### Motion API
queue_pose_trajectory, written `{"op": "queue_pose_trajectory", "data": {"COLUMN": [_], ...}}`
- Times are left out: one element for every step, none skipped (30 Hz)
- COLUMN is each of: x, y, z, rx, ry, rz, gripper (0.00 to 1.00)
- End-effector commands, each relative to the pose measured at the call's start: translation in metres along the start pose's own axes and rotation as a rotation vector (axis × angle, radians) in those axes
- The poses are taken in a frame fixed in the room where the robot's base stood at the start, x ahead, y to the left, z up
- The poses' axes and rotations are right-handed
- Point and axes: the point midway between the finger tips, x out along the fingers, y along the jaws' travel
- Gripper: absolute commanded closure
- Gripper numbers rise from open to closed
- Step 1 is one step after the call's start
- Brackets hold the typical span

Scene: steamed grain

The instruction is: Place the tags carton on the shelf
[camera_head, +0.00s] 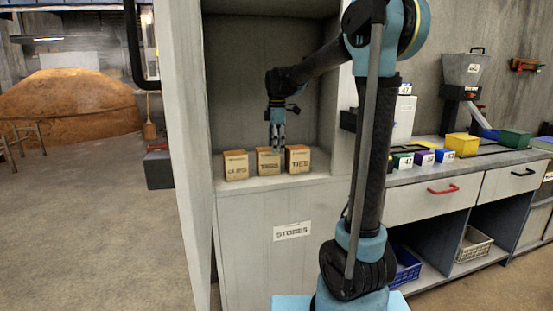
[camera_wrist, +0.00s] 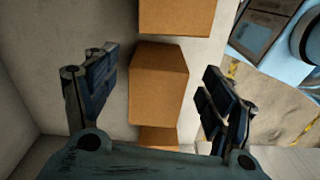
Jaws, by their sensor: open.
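The tags carton (camera_head: 268,163), a small brown box with a dark printed label, stands upright on the shelf (camera_head: 290,183) of the stores cabinet, in the middle of a row of three. My gripper (camera_head: 277,146) points down just above and behind it. In the wrist view, my gripper (camera_wrist: 158,95) is open, with one finger on each side of the carton (camera_wrist: 158,88) and visible gaps to it. Nothing is held.
A carton that seems to read clips (camera_head: 236,166) stands on the left and a ties carton (camera_head: 298,159) on the right, both close by. The cabinet's side wall (camera_head: 182,130) bounds the niche. A counter (camera_head: 430,178) with coloured bins is at the right.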

Motion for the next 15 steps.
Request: {"op": "queue_pose_trajectory", "data": {"x": [-0.009,-0.015,-0.021,-0.025,-0.03,-0.034,-0.038,-0.041,-0.044,-0.046,-0.048,-0.05,-0.051,-0.052,-0.053], "y": [-0.001,0.0,0.0,-0.001,-0.001,0.0,0.0,0.0,0.0,0.0,0.0,0.0,0.0,0.0,0.0], "z": [0.0,0.0,0.0,0.0,0.0,0.0,0.0,0.0,0.0,0.0,0.0,0.0,0.0,0.0,0.0], "rx": [0.0,0.0,0.0,0.0,0.0,0.0,0.0,0.0,0.0,0.0,0.0,0.0,0.0,0.0,0.0], "ry": [0.0,0.0,0.0,0.0,0.0,0.0,0.0,0.0,0.0,0.0,0.0,0.0,0.0,0.0,0.0], "rz": [0.0,0.0,0.0,0.0,0.0,0.0,0.0,0.0,0.0,0.0,0.0,0.0,0.0,0.0,0.0], "gripper": [0.24,0.24,0.24,0.24,0.24,0.24,0.24,0.24,0.24,0.24,0.24,0.24,0.24,0.24,0.24]}}
